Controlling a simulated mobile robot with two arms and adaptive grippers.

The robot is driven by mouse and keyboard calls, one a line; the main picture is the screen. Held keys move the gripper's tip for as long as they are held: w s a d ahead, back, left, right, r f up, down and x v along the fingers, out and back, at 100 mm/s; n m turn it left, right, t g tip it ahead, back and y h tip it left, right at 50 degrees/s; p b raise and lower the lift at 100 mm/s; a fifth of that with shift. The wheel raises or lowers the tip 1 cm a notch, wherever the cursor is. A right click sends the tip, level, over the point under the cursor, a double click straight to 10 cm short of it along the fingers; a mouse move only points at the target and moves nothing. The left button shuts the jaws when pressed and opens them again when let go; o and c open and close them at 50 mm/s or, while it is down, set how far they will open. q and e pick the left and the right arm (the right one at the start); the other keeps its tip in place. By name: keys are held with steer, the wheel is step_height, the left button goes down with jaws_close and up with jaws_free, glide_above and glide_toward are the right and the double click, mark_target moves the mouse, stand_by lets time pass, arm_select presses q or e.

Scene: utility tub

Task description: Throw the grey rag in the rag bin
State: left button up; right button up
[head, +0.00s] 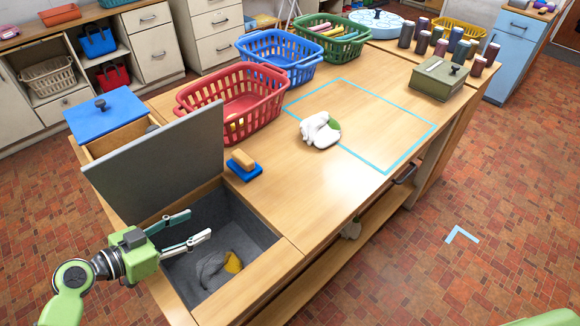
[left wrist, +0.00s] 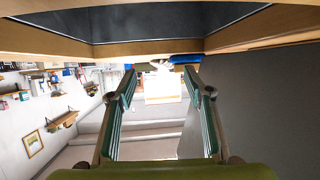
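A crumpled grey rag (head: 211,268) lies on the floor of the sunken grey tub (head: 262,236), against a yellow item (head: 233,262). A grey lid panel (head: 160,165) stands tilted up behind the tub. No container is labelled as the rag bin; a wooden box with a blue knobbed lid (head: 104,112) is behind the panel. My left gripper (head: 199,224) is open and empty above the tub's left side, apart from the rag. Its spread fingers also show in the left wrist view (left wrist: 160,74), where no rag is visible between them. My right gripper is out of view.
A blue sponge with a tan block (head: 244,166) sits beside the tub. A white and green cloth (head: 320,130) lies near a taped blue outline. Red (head: 236,98), blue (head: 281,54) and green baskets stand behind. The right front tabletop is clear.

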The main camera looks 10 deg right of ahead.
arm_select(q)
steer(key=v, duration=1.2)
steer(key=shift+a, duration=0.1)
